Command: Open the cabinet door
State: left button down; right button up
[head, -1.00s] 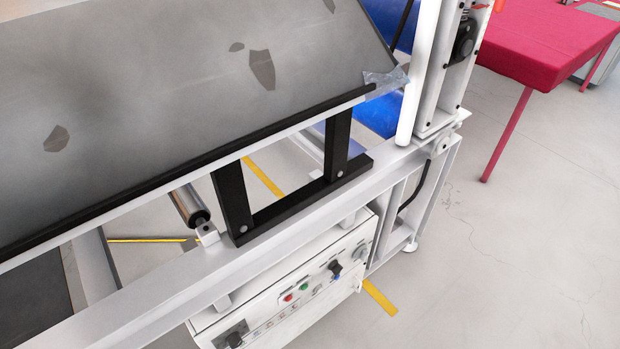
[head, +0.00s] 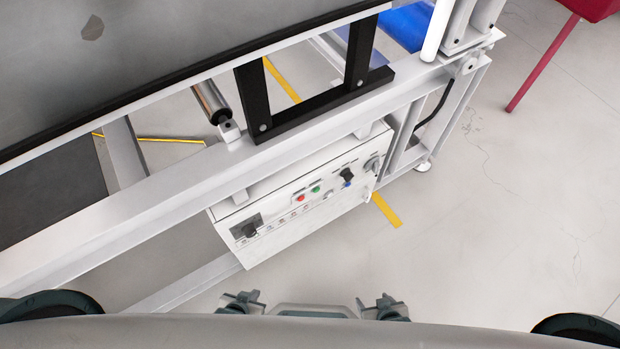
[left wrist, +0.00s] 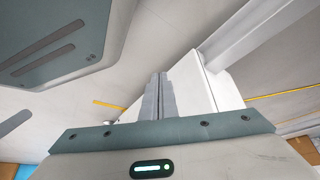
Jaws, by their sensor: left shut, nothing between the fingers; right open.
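A white cabinet with a control panel (head: 300,229) hangs under the metal frame in the middle of the head view. The front looks closed. In the left wrist view my left gripper (left wrist: 160,78) has its fingers together with nothing between them. A white panel (left wrist: 196,85) stands behind the fingers; I cannot tell if it is the cabinet. My right gripper cannot be made out.
A light metal beam (head: 160,199) crosses above the cabinet, with a black bracket (head: 320,99) and a grey board (head: 180,50) over it. A lower rail (head: 190,284) runs at the left. The floor (head: 500,230) is clear at the right, with a red table (head: 541,62) beyond.

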aim_at(251, 254)
jog(key=k+l+u, duration=0.15)
jog(key=l+z, duration=0.3)
jog(key=l, duration=0.75)
jog(key=l+z, duration=0.35)
jog(key=l, duration=0.7)
jog(key=i, duration=0.05)
